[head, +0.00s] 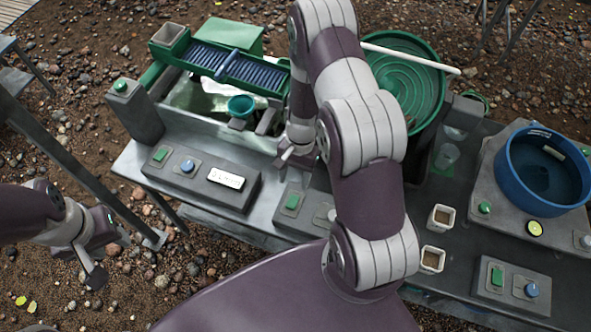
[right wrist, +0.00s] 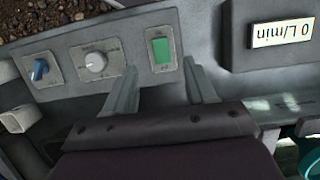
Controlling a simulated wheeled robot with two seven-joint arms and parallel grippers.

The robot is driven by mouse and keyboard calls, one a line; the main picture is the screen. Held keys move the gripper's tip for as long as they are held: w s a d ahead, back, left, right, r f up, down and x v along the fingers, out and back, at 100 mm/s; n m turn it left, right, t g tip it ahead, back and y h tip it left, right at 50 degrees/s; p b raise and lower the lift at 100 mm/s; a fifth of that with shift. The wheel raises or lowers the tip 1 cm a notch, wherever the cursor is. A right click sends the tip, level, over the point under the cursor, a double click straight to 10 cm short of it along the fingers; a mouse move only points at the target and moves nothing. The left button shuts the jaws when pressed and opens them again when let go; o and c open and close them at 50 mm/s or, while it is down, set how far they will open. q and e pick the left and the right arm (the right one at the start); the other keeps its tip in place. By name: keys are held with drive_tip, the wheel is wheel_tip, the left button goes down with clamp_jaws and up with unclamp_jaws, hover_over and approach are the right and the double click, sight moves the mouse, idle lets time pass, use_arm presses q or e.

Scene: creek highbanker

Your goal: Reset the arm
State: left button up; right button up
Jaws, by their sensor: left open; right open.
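My right arm crosses the middle of the head view, and its gripper (head: 290,158) is over the bench by the control boxes. In the right wrist view the gripper (right wrist: 163,72) is open and empty. A green rocker switch (right wrist: 160,49) shows beyond and between its two fingers. I cannot tell whether the fingers touch the panel. My left gripper (head: 92,268) is open and empty at the left, over the gravel and away from the bench.
The metal bench (head: 135,160) carries a control box with a display (head: 226,178), a green sluice (head: 235,66), a green spiral wheel (head: 408,85), a blue basin (head: 545,170) and two small white cups (head: 441,217). The wrist view shows a display reading 0 L/min (right wrist: 283,32), a white dial (right wrist: 96,61) and a blue knob (right wrist: 39,70).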

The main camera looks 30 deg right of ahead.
drive_tip(key=shift+v, duration=1.75)
